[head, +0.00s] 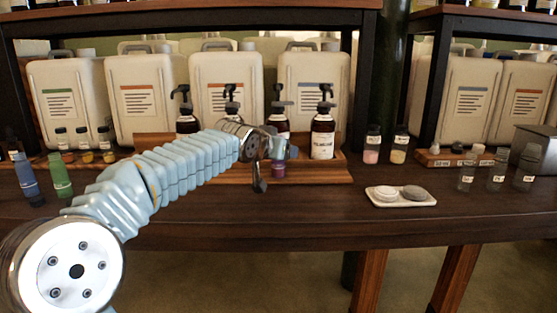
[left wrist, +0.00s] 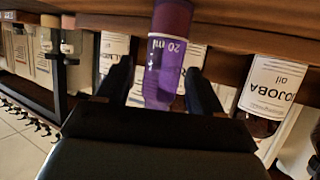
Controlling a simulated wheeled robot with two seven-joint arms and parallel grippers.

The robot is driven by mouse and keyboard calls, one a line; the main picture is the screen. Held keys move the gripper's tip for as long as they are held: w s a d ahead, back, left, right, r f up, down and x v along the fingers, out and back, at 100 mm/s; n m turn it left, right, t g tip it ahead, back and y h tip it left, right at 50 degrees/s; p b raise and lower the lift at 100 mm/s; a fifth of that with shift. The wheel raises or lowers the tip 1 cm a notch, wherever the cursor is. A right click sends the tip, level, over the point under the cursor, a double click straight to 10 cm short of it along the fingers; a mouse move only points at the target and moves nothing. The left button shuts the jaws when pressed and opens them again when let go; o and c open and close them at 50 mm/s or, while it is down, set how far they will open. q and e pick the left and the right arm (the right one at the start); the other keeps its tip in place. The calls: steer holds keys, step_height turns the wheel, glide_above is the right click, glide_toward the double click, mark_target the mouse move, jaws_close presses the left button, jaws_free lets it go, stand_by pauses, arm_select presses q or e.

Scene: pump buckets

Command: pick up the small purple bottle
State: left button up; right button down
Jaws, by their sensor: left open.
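The small purple bottle (left wrist: 164,75), with a dark cap and a "20 ml" label, shows large in the left wrist view between the two black fingers. In the head view only a small purple part of the bottle (head: 278,170) shows below my left gripper (head: 268,170), in front of the wooden tray. My left gripper (left wrist: 160,95) is open, with one finger on each side of the bottle and a gap visible at the sides. Whether a finger touches it I cannot tell. My right gripper is not in view.
Several brown pump bottles (head: 322,135) stand on a wooden tray (head: 335,177) just behind my gripper. Green (head: 61,175) and blue bottles (head: 27,177) stand left. The table front between gripper and dish is clear.

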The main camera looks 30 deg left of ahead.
arm_select(q)
steer(key=shift+x, duration=0.85)
steer(key=shift+r, duration=0.15)
steer(key=c, duration=1.2)
steer(key=shift+o, duration=0.2)
steer(key=shift+r, duration=0.1)
